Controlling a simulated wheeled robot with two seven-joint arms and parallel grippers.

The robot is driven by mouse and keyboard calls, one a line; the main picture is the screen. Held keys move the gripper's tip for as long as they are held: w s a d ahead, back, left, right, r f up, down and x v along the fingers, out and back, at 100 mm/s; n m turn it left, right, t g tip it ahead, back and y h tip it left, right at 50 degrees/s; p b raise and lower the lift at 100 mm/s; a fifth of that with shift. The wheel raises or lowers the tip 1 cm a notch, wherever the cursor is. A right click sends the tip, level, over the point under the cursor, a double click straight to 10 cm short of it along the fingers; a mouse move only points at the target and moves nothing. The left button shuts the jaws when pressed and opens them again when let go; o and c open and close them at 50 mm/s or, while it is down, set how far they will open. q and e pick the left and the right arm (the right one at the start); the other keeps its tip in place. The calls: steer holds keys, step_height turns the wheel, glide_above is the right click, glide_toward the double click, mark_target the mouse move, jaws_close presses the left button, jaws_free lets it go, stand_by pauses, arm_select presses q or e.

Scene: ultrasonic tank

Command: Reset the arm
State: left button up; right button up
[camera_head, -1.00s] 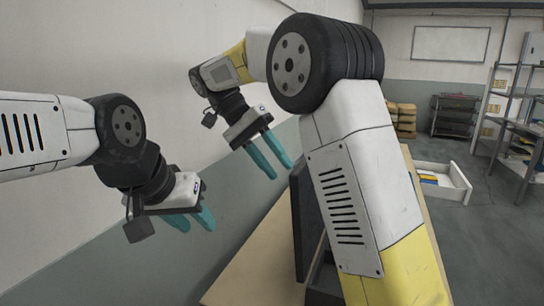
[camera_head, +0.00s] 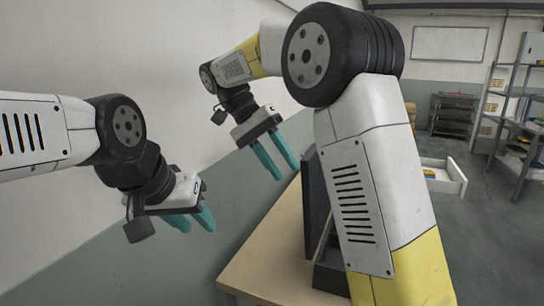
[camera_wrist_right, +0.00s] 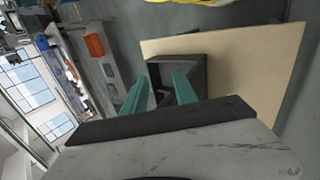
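My right arm rises through the middle of the head view and bends back to the left. Its gripper (camera_head: 285,171) hangs above the left side of the table, with two teal fingers apart and nothing between them. The right wrist view also shows these fingers spread (camera_wrist_right: 160,77), with a dark open box behind them. My left gripper (camera_head: 193,222) is at the left of the head view, near the wall. Its teal fingers point down to the right, apart and empty.
A tan table (camera_head: 262,255) carries a dark box with an upright panel (camera_head: 316,205), partly hidden by my right arm. A white open drawer (camera_head: 445,185), a dark rack (camera_head: 453,115) and shelves (camera_head: 510,125) stand beyond. Floor between them is clear.

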steer(key=s+d+f+n+t+y, duration=0.2)
steer(key=s+d+t+y, duration=0.2)
steer(key=s+d, duration=0.2)
steer(key=s+d+f+n+t+y, duration=0.2)
steer(key=s+d+t+y, duration=0.3)
steer(key=s, duration=0.3)
steer(key=shift+s+d+f+n, duration=0.25)
steer(key=shift+d+f+n, duration=0.2)
steer(key=shift+f, duration=0.2)
steer(key=shift+d, duration=0.1)
stand_by(0.4)
